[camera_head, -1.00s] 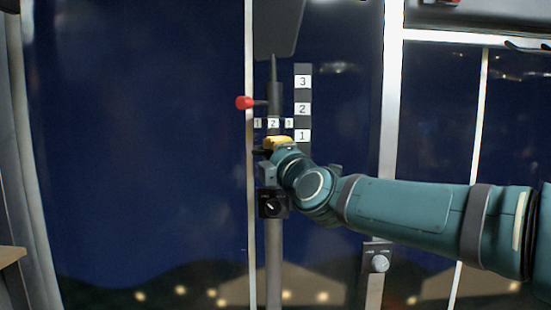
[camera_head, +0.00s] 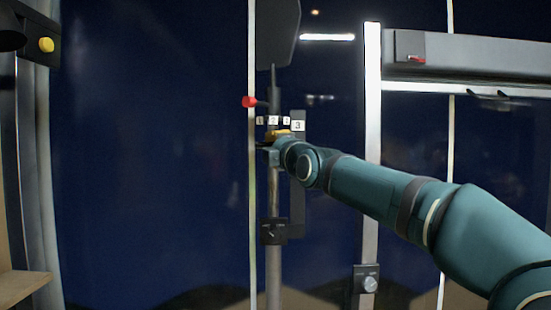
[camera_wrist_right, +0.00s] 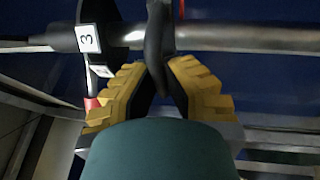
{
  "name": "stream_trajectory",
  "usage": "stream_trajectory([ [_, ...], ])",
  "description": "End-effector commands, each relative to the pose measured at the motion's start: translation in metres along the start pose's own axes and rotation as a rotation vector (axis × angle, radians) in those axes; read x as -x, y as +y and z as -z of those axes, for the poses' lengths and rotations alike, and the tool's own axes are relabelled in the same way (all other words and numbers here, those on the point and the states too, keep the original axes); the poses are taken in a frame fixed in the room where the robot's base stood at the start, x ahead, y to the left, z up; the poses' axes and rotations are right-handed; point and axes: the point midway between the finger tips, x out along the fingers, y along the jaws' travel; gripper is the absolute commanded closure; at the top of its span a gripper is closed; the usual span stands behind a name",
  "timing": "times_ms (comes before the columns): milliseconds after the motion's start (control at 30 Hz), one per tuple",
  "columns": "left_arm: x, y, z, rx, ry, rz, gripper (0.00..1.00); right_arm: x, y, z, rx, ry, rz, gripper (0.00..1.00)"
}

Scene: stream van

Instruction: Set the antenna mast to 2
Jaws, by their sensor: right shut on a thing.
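The antenna mast (camera_head: 274,200) is a grey vertical pole with a dark upper section. A small plate (camera_head: 273,121) with several white labels crosses it. A dark scale strip (camera_head: 298,215) stands just right of the mast. Its label 3 shows about level with the plate, while the arm hides its middle part. My right gripper (camera_head: 277,134), with yellow finger pads, is at the mast just below the plate. In the right wrist view, its fingers are shut on a dark handle (camera_wrist_right: 156,45). A label 3 (camera_wrist_right: 88,39) also shows there. My left gripper is not in view.
A red knob (camera_head: 249,102) sticks out left of the mast. A black dial box (camera_head: 273,231) is low on the pole. Another dial (camera_head: 368,284) is on the window post. A grey case (camera_head: 460,58) is at upper right, and a yellow button (camera_head: 46,45) at upper left.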

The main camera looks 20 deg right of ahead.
Motion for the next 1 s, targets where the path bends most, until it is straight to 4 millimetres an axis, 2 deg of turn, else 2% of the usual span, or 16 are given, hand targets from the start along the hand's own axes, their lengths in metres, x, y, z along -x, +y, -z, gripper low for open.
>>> stream_trajectory([
  [133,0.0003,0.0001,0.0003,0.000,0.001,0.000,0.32,-0.0089,0.0041,-0.0021,-0.006,-0.003,0.000,1.00],
  [467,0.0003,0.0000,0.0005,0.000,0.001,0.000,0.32,-0.0097,0.0053,-0.0031,-0.007,-0.004,-0.001,1.00],
  [500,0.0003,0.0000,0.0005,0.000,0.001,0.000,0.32,-0.0097,0.0052,-0.0032,-0.007,-0.005,-0.001,0.83],
  [567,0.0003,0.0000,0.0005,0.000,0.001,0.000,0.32,-0.0097,0.0050,-0.0034,-0.006,-0.005,-0.001,0.61],
  [600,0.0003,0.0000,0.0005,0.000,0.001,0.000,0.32,-0.0097,0.0049,-0.0035,-0.006,-0.005,0.000,0.59],
  [1000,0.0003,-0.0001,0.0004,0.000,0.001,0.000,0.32,-0.0108,0.0103,-0.0046,-0.006,-0.006,-0.001,0.59],
])
